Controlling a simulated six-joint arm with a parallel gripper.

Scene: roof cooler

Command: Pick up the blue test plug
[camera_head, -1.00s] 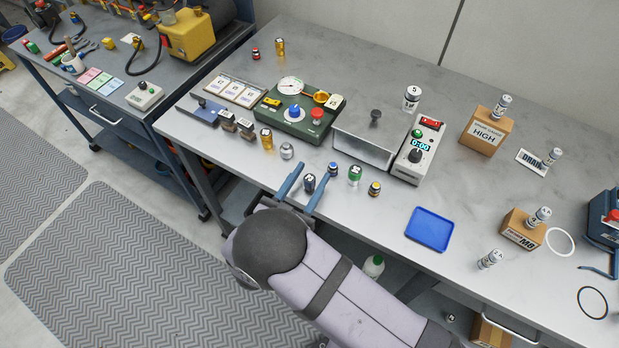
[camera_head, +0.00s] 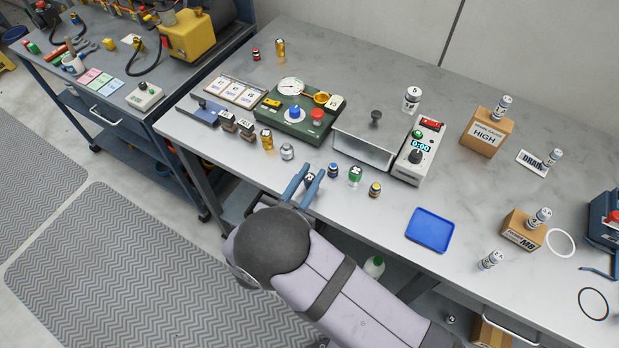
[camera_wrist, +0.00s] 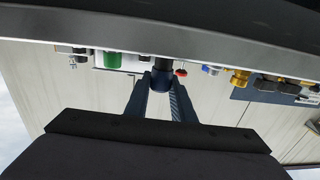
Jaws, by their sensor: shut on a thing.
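A dark blue test plug with a pale mark on top (camera_head: 309,179) stands near the front edge of the bench. My gripper (camera_head: 308,176) is shut on it, one blue finger on each side.
A silver plug (camera_head: 287,151) stands to the left; a green plug (camera_head: 355,175) and a black-and-yellow one (camera_head: 375,189) stand to the right. A blue tray (camera_head: 429,230) lies farther right.

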